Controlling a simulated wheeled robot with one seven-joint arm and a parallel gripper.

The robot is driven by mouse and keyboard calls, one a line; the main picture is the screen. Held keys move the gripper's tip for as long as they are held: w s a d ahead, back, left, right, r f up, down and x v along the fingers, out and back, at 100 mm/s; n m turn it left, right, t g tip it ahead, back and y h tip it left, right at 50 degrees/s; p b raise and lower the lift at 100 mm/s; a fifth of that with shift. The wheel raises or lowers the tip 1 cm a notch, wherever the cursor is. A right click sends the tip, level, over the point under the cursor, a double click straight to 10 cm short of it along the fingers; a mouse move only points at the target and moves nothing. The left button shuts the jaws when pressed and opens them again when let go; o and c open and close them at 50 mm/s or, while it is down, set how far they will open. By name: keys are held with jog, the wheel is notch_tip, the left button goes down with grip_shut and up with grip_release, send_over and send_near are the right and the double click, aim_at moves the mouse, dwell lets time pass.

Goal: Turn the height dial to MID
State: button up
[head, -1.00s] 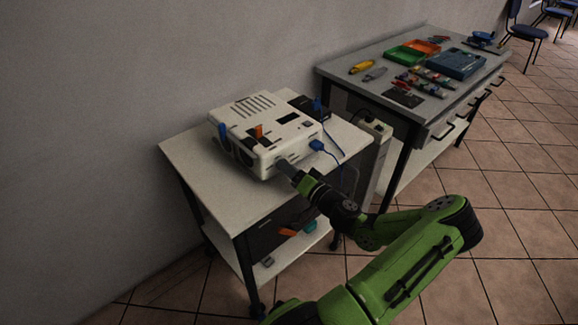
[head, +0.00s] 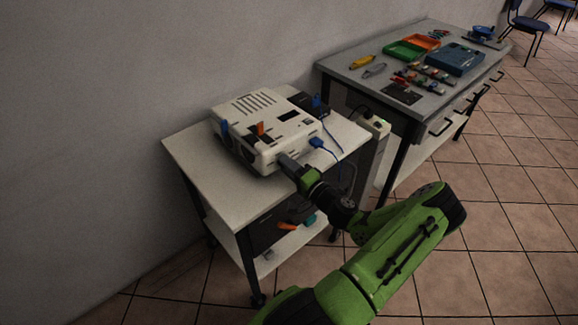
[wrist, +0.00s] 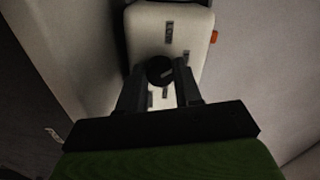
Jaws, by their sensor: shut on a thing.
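The height dial (wrist: 158,70) is a round black knob with a pale pointer line on the front face of the white projector-like device (wrist: 190,45). The device also shows in the head view (head: 258,148), on a small white-topped cart. My gripper (wrist: 160,80) is shut on the dial, with one finger on each side of it. In the head view my gripper (head: 287,163) reaches the device's front right face, and the dial is hidden there.
The cart top (head: 205,172) has bare room at its left. Blue cable plugs (head: 317,143) are close to my gripper. An orange tab (head: 261,128) stands on the device. A grey workbench (head: 345,68) with trays and tools stands behind at the right.

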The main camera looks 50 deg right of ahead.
jog(key=shift+s+f, duration=0.15)
jog(key=shift+f, duration=0.35)
dwell(0.4)
jog(key=o, duration=1)
jog(key=shift+d, duration=0.15)
jog(key=shift+r, duration=0.1)
jog(key=p+v, duration=0.2)
jog(key=v, duration=1.3)
jog(key=shift+s+r, duration=0.2)
jog(key=shift+s, duration=0.1)
